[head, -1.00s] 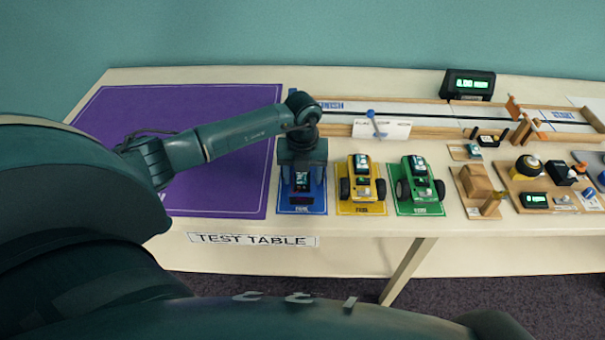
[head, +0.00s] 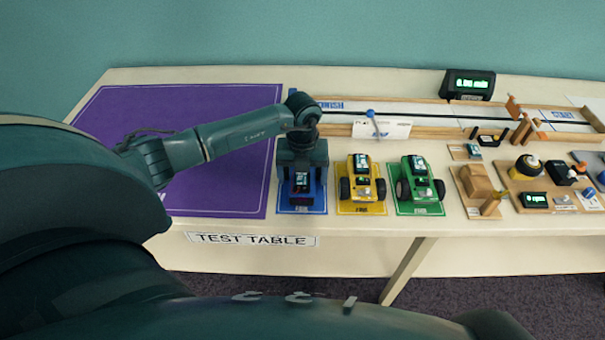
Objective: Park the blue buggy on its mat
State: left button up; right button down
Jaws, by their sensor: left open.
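The blue buggy (head: 302,184) is on the blue mat (head: 302,209), with its upper and rear parts hidden under my left gripper. My left gripper (head: 302,174) points straight down over the buggy, its jaws open around the body. I cannot tell whether the fingers touch it. The buggy looks upright and in line with the mat. My right gripper does not show.
A yellow buggy (head: 363,181) and a green buggy (head: 419,183) stand on their own mats to the right, close by. A large purple mat (head: 225,190) lies to the left. A long track (head: 420,117) with wooden rails runs behind. The table's front edge is just before the mats.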

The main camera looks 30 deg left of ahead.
pick_arm(q)
notch_tip(320, 180, up, 13)
jog(key=s+d+f+m+h, duration=0.1)
jog(key=s+d+h, duration=0.25)
jog(key=d, duration=0.35)
jog(key=s+d+m+g+h+p, duration=0.15)
jog(key=d+h, duration=0.25)
jog(key=d, duration=0.4)
jog(key=s+d+f+h, duration=0.1)
jog(key=s+d+h, duration=0.25)
jog(key=d, duration=0.35)
jog(key=d+r+n+t+h+p, duration=0.1)
jog(key=d+r+n+t+h, duration=0.4)
jog(key=r+n+t+h, duration=0.4)
jog(key=a+f+n+t+y+p, duration=0.1)
jog(key=a+f+n+t+y, duration=0.8)
jog(key=n+y, duration=0.5)
jog(key=s+a+f+n+g+y, duration=0.2)
jog(key=s+f+n+g, duration=0.3)
jog(key=s+f, duration=0.4)
notch_tip(320, 180, down, 2)
jog(key=shift+s+a+f+n+g+y+p, duration=0.15)
jog(key=shift+s+a+n+g+y+p, duration=0.2)
jog(key=shift+n, duration=0.3)
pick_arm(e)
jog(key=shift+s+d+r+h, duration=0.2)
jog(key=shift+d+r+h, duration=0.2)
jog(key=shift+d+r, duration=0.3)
